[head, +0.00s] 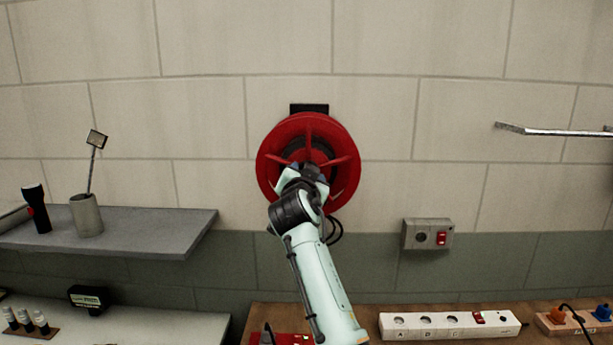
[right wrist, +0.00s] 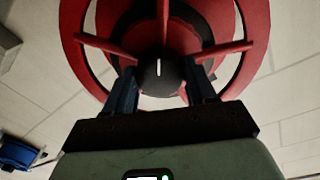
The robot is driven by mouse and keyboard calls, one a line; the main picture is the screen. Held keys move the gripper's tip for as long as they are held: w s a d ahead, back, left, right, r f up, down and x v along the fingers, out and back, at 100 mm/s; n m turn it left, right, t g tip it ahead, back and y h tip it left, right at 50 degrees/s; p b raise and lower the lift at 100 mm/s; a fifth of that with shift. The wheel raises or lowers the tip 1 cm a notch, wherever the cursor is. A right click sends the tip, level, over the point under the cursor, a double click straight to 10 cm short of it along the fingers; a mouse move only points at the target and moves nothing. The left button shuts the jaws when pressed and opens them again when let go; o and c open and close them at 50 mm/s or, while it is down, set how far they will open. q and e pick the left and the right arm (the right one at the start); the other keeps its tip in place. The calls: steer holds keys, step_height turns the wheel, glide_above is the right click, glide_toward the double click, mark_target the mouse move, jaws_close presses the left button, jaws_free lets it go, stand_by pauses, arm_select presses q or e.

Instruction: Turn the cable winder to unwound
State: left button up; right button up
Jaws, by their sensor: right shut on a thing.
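The red cable winder (head: 308,126) is mounted on the wall in the middle of the head view, with a black bracket above it and red spokes around a dark middle. My right arm reaches up to it, and my right gripper (head: 303,172) is at its centre. In the right wrist view the winder (right wrist: 250,30) fills the top. My right gripper's two fingers (right wrist: 163,88) are on either side of the dark round hub knob (right wrist: 160,73), which bears a white line, and are shut on it. The white line stands upright in that view. My left gripper is not in view.
A grey shelf (head: 150,240) at left holds a black torch (head: 37,207) and a metal cup (head: 86,215). A wall switch box (head: 427,234) is right of the winder. A white power strip (head: 450,323) lies on the bench below. A metal rail (head: 555,131) juts out at right.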

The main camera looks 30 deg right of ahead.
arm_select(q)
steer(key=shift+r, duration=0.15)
arm_select(e)
steer(key=m, duration=1)
steer(key=shift+r+y, duration=0.1)
steer(key=shift+y, duration=0.3)
steer(key=shift+m, duration=0.3)
steer(key=o, duration=1)
steer(key=shift+o, duration=0.2)
arm_select(q)
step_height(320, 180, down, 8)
steer(key=b, duration=0.8)
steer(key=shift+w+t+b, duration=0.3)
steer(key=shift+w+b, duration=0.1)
arm_select(e)
steer(key=f+v, duration=0.1)
steer(key=v, duration=1.2)
steer(key=shift+s+r, duration=0.25)
steer(key=shift+r, duration=0.15)
